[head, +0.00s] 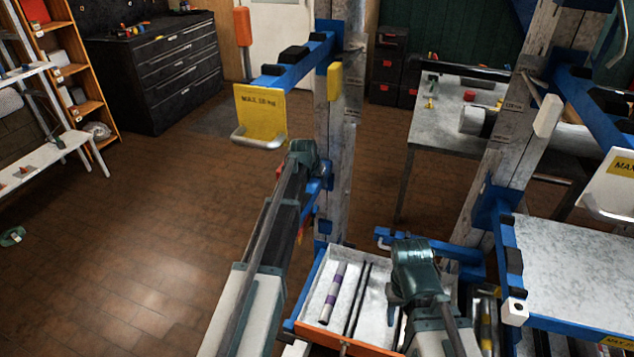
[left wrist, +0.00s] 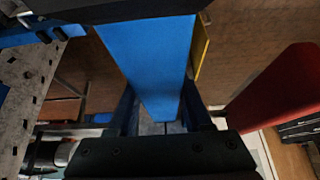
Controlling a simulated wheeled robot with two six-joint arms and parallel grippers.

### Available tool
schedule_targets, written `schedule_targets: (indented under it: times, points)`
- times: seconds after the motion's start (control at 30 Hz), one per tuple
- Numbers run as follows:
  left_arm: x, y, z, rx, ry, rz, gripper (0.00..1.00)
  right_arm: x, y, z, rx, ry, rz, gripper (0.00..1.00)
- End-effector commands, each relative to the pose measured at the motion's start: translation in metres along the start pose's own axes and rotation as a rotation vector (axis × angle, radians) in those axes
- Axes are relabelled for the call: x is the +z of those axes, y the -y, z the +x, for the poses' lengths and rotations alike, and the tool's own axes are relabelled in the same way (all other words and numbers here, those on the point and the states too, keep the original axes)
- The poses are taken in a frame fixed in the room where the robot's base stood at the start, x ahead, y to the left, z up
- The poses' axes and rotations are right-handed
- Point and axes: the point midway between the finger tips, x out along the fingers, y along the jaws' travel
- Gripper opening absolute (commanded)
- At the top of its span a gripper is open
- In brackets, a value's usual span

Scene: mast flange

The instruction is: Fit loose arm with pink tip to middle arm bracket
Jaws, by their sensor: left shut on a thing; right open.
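My left gripper (head: 312,172) is in front of the left wooden post (head: 335,120), below the upper blue arm with a yellow plate (head: 258,112). In the left wrist view its dark fingers (left wrist: 155,120) are shut on a blue bar (left wrist: 150,60), apparently the loose arm. A bit of blue shows beside the gripper in the head view; the forearm and gripper hide most of it. I cannot make out a pink tip. Which bracket is the middle one is unclear. My right gripper (head: 405,290) is open, pointing down over a shallow tray (head: 318,270).
The tray holds a purple-banded rod (head: 333,293) and dark rods. A right post (head: 505,130) carries a blue arm with a white plate (head: 612,190). A grey shelf (head: 575,265) stands at right, a workbench (head: 425,125) behind. Floor at left is mostly clear.

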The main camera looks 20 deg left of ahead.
Motion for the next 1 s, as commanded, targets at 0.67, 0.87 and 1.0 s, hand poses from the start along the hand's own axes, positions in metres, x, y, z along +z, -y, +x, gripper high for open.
schedule_targets:
  times: [0.67, 0.87, 1.0]
  points:
    - [0.006, 0.0, 0.01, 0.0, 0.0, 0.0, 0.73, -0.001, 0.001, 0.011, 0.0, 0.0, 0.0, 0.5]
    - [0.006, 0.0, 0.01, 0.0, 0.0, 0.0, 0.85, -0.001, 0.001, 0.011, 0.0, 0.0, 0.0, 0.5]
    - [0.006, 0.0, 0.01, 0.0, 0.0, 0.0, 0.85, -0.001, 0.001, 0.012, 0.0, 0.0, 0.0, 0.5]
